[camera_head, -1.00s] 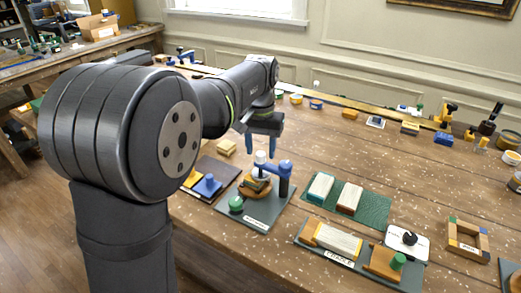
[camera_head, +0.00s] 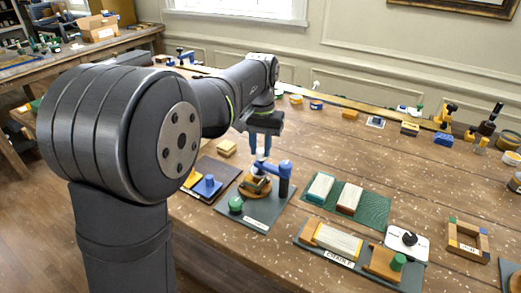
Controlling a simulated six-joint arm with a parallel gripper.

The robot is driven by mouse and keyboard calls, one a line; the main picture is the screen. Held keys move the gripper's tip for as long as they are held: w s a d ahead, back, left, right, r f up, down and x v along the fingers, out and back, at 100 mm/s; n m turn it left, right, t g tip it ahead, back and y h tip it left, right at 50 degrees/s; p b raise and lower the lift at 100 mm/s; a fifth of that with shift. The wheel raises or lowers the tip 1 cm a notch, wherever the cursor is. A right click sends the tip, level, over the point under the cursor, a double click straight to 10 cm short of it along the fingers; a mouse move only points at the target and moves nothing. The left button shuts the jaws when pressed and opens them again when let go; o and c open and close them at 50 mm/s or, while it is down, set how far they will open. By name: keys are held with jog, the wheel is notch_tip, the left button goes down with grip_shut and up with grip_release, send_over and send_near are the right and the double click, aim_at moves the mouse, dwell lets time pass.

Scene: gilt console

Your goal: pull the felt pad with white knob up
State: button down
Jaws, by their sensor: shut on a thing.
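The white knob (camera_head: 260,158) of the felt pad stands at the blue arm and post (camera_head: 283,178) of a fixture on a grey board (camera_head: 256,216). My gripper (camera_head: 260,154) points down from above, its blue fingers shut on the white knob. The pad itself is too small and covered to make out clearly. Below the blue arm are a yellowish block and a round wooden base (camera_head: 256,192).
A green knob (camera_head: 236,204) stands on the same board. A blue knob piece (camera_head: 207,185) is on a dark board to the left. A green mat (camera_head: 375,208) with two blocks lies to the right. Bare wood lies behind the fixture.

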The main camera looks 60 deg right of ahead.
jog(key=c, duration=1.2)
grip_release()
jog(key=shift+r, duration=0.15)
jog(key=shift+r, duration=0.15)
notch_tip(320, 180, up, 17)
jog(key=shift+r, duration=0.1)
notch_tip(320, 180, down, 19)
jog(key=shift+r, duration=0.2)
jog(key=shift+r, duration=0.1)
